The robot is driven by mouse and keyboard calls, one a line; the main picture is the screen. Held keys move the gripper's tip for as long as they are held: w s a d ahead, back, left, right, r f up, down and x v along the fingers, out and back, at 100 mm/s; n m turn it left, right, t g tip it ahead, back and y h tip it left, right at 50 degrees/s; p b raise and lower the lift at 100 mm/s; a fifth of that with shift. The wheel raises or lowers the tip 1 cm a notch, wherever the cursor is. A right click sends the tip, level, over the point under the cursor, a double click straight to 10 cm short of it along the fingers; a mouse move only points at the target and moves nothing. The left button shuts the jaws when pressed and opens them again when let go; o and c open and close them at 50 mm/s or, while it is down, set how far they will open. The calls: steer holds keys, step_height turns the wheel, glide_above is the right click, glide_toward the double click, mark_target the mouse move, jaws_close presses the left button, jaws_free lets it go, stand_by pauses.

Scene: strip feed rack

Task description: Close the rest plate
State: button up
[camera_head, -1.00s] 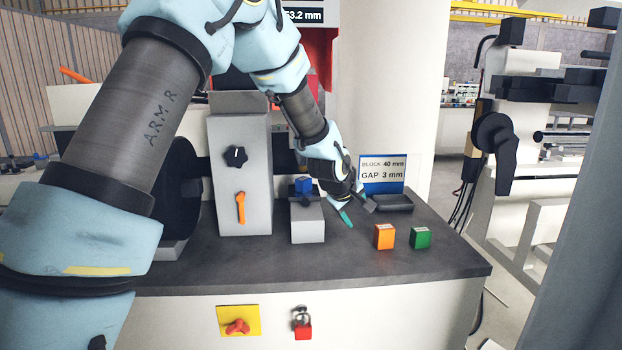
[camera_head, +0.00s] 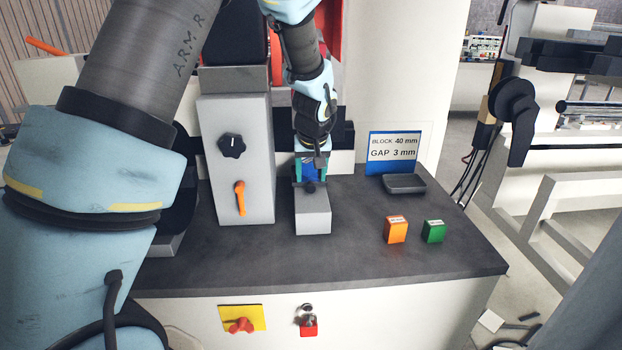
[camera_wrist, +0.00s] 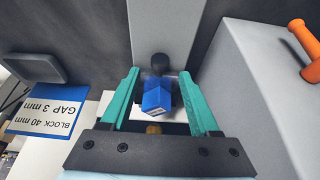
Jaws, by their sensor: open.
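A grey box-shaped rest (camera_head: 313,214) stands on the dark bench top, and its top face (camera_wrist: 163,25) shows in the wrist view. A small black knob (camera_head: 309,187) is at its rear end; it also shows in the wrist view (camera_wrist: 159,60). A blue block (camera_wrist: 157,96) sits just behind the knob. My gripper (camera_head: 312,172) is open, with one teal finger on each side of the blue block. In the wrist view, gaps show between both fingers and the block. I cannot tell which part is the moving rest plate.
A tall grey housing (camera_head: 236,165) with an orange lever (camera_head: 239,197) stands close on the left. An orange block (camera_head: 395,229), a green block (camera_head: 433,231) and a black tray (camera_head: 404,184) lie on the right.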

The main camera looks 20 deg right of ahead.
mark_target(311, 184)
steer(key=shift+p+x, duration=0.3)
steer(key=shift+x, duration=1.65)
steer(key=shift+c, duration=0.2)
jaws_close()
